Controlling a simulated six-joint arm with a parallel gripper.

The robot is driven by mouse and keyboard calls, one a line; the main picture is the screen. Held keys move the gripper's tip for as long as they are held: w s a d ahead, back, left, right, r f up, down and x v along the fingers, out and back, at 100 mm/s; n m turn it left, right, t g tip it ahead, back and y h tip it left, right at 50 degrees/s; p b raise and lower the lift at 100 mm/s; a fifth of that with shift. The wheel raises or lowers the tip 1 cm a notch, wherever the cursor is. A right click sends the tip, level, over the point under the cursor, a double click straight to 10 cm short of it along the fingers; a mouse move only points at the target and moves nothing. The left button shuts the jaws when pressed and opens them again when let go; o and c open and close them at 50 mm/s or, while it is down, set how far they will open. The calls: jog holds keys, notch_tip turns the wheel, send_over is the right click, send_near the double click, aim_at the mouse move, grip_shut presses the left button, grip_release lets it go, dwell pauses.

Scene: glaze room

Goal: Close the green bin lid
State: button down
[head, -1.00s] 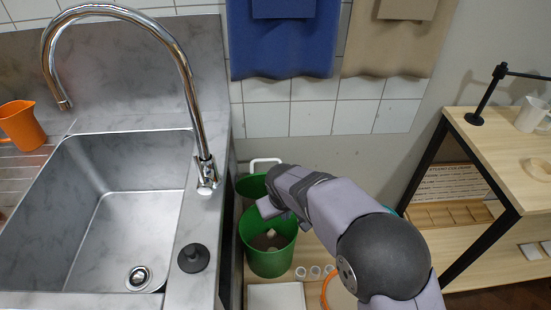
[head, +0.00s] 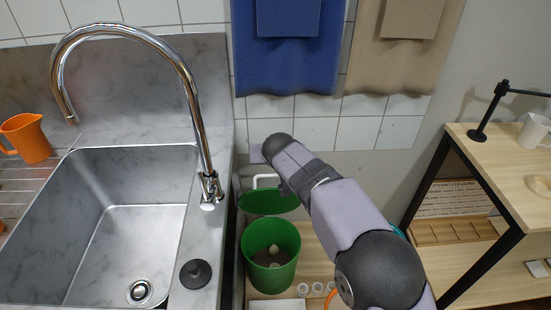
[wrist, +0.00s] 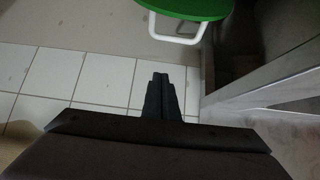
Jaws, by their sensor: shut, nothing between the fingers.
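The green bin (head: 271,272) stands on the low wooden surface right of the sink, its mouth uncovered, with small pale things inside. Its green lid (head: 268,203) is open, raised at the back of the bin, with a white handle (head: 266,177) at its far edge. In the wrist view the lid (wrist: 190,7) and its handle (wrist: 176,39) show at the top. My gripper (wrist: 161,76) is shut and empty, with a gap between its fingertips and the handle. In the head view my wrist is beyond the lid, near the wall, and hides the fingers.
A steel sink (head: 125,245) with a tall curved tap (head: 196,110) stands left of the bin. Blue (head: 287,50) and beige (head: 395,50) cloths hang on the tiled wall behind. A wooden shelf unit (head: 500,165) stands at the right. Small white rings (head: 317,289) lie by the bin.

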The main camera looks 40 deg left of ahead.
aim_at(269, 194)
jog(key=shift+w+a+f+p, duration=0.35)
jog(key=shift+f+p, duration=0.1)
jog(key=shift+f, duration=0.9)
jog(key=shift+w+a+f+p, duration=0.35)
jog(key=shift+f+p, duration=0.1)
jog(key=shift+f, duration=0.85)
jog(key=shift+w+a+f+p, duration=0.35)
jog(key=shift+f+p, duration=0.1)
jog(key=shift+f, duration=0.9)
jog(key=shift+s+d+f+b, duration=0.15)
jog(key=shift+f+b, duration=0.05)
jog(key=shift+b, duration=0.6)
